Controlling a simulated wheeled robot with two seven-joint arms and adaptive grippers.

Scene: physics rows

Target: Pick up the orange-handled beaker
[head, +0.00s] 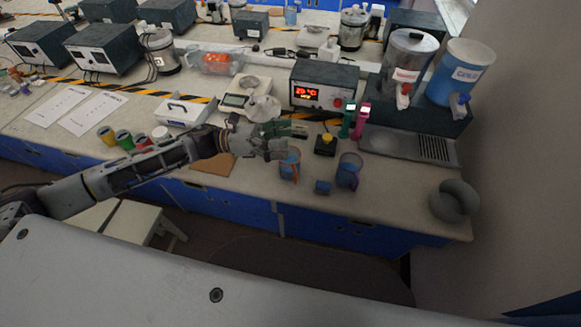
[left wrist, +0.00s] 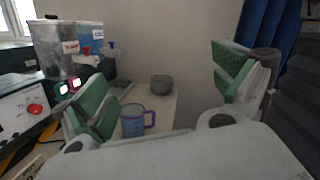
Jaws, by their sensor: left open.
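The orange-handled beaker (head: 289,166) stands upright on the bench near its front edge, bluish with an orange handle strip. My left gripper (head: 285,141) is open and empty, just behind and above the beaker in the head view, its lower finger overlapping the beaker's rim. I cannot tell whether they touch. In the left wrist view the green-padded fingers of my left gripper (left wrist: 165,88) are spread wide. The orange-handled beaker cannot be made out there. My right gripper is not in view.
A purple-handled beaker (head: 348,171) stands to the right; it also shows in the left wrist view (left wrist: 132,121). A grey ring-shaped object (head: 454,201) is at right.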

